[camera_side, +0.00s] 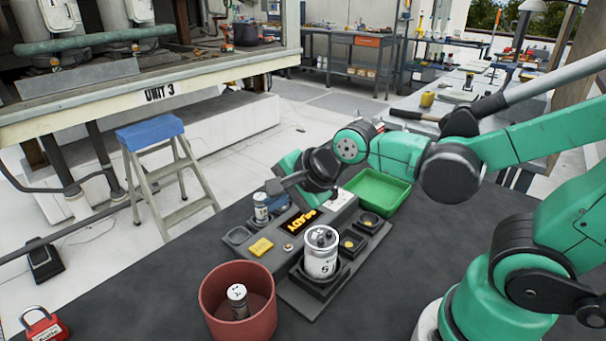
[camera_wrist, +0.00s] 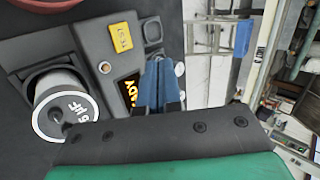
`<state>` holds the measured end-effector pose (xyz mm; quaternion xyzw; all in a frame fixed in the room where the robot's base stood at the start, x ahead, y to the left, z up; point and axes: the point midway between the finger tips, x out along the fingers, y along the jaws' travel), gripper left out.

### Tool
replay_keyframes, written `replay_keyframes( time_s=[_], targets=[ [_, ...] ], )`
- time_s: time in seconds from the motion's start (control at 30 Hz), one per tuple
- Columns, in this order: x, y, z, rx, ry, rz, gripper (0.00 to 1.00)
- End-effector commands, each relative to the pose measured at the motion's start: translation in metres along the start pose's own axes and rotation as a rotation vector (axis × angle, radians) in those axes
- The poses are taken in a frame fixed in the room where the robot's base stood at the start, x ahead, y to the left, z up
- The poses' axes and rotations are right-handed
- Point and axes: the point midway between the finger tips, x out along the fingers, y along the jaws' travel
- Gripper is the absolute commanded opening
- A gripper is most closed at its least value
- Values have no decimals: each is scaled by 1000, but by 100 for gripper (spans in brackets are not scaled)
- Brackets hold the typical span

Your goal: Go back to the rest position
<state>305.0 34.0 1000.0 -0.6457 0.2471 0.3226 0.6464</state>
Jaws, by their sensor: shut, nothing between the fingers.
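My gripper (camera_wrist: 160,68) shows its blue fingers shut together with nothing between them in the wrist view. In the side view its dark wrist hangs above the back of the grey tester (camera_side: 345,222), left of the green tray. A large silver can (camera_side: 320,262) stands upright in the tester's front cradle, apart from my gripper. It also shows in the wrist view (camera_wrist: 62,100). A small silver can (camera_side: 238,293) is inside the red bin (camera_side: 210,317). Another small can (camera_side: 261,205) stands at the tester's back left.
The green tray (camera_side: 390,199) looks empty behind the tester. The tester has a lit orange display (camera_side: 299,221) and a yellow label (camera_side: 261,247). A red padlock (camera_side: 43,328) lies at the front left. A stepladder (camera_side: 150,133) stands beyond the dark table.

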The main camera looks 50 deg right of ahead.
Motion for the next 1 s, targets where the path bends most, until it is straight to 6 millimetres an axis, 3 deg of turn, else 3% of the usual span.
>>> replay_keyframes(
  time_s=[0.2, 0.43, 0.6, 1.0],
  targets=[
    [-23, 12, -16, -734, 25, 74, 0],
    [-41, 23, -26, -1325, 0, 146, 0],
    [-46, 27, -29, -1502, -17, 168, 0],
    [-47, 22, -26, -1520, -36, 178, 0]
  ],
)
